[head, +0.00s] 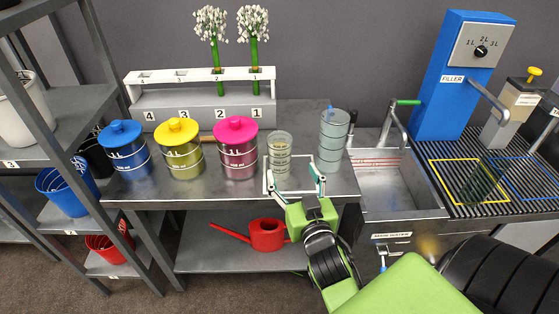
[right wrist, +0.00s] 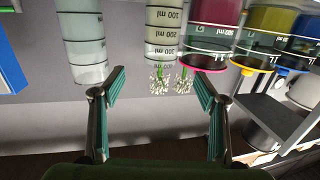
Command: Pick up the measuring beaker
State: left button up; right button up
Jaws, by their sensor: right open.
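The measuring beaker (head: 279,157) is a clear cup with graduation marks, standing upright on the grey workbench inside a white outlined square. In the right wrist view the beaker (right wrist: 165,35) shows upside down with its ml marks, beyond and between my fingers. My right gripper (head: 295,183) is open and empty in front of the beaker, its two teal-padded fingers pointing toward it. The open fingers also show in the right wrist view (right wrist: 157,88), apart from the beaker. My left gripper is not in view.
A taller clear cylinder (head: 332,140) stands close right of the beaker. Pink (head: 237,150), yellow (head: 180,150) and blue (head: 124,150) lidded canisters stand left. Behind is a white rack (head: 200,100) with two white flowers. A sink (head: 397,185) and blue filler (head: 448,85) are right.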

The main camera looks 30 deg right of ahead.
aim_at(283, 150)
jog(key=x, duration=0.8)
jog(key=shift+d+r+p, duration=0.1)
jog(key=shift+r+p, duration=0.05)
jog(key=shift+p, duration=0.25)
jog(key=shift+p+x, duration=0.35)
jog(key=shift+x, duration=2.45)
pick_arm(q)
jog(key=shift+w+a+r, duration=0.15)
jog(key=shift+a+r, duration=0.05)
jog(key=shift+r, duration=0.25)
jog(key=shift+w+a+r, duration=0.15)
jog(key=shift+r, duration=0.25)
pick_arm(e)
grip_shut()
